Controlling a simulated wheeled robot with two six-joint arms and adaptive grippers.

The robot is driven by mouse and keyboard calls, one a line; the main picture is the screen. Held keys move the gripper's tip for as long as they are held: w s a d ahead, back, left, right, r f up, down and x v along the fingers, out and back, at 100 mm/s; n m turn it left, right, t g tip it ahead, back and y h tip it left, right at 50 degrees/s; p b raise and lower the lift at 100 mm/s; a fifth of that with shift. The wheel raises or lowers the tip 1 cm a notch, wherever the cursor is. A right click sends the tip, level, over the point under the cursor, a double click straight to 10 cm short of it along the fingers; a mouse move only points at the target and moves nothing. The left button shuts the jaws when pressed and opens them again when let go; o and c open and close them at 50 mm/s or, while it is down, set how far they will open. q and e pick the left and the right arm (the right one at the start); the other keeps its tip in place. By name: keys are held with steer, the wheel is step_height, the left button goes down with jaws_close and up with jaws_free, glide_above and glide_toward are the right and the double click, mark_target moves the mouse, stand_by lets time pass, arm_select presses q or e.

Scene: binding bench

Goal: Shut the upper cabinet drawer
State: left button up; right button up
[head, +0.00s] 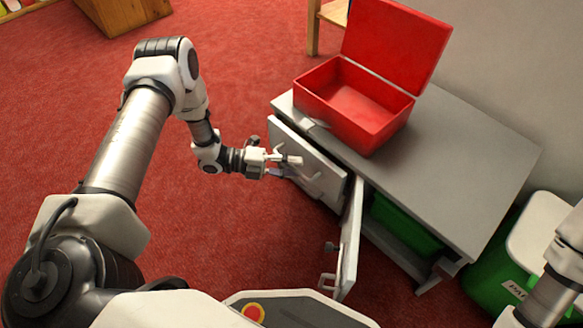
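The grey cabinet (452,150) stands right of centre. Its upper drawer front (318,158) is the pale panel on the cabinet's left part, standing slightly out from the body; how far it is open is hard to tell. My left gripper (287,167) is just in front of this panel, near its handle, with its fingers spread and nothing seen between them. Whether it touches the panel or handle I cannot tell. Of my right arm, only a link shows at the lower right edge; its gripper is out of view.
A red box (352,118) with its lid raised stands on the cabinet top. A cabinet door (349,240) is swung open towards me, with a green container (405,225) inside. A green bin (492,285) stands at the right.

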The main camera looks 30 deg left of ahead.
mark_target(304, 158)
arm_select(q)
jaws_close()
steer(key=w, duration=0.1)
steer(key=w+d+b, duration=0.1)
steer(key=w, duration=0.1)
steer(key=shift+w+d+f, duration=0.15)
steer(key=shift+w, duration=0.3)
steer(key=shift+c, duration=1.9)
jaws_free()
steer(key=shift+r, duration=0.2)
steer(key=o, duration=0.4)
steer(key=shift+w+d, duration=0.15)
steer(key=v, duration=1.2)
steer(key=shift+f, duration=0.1)
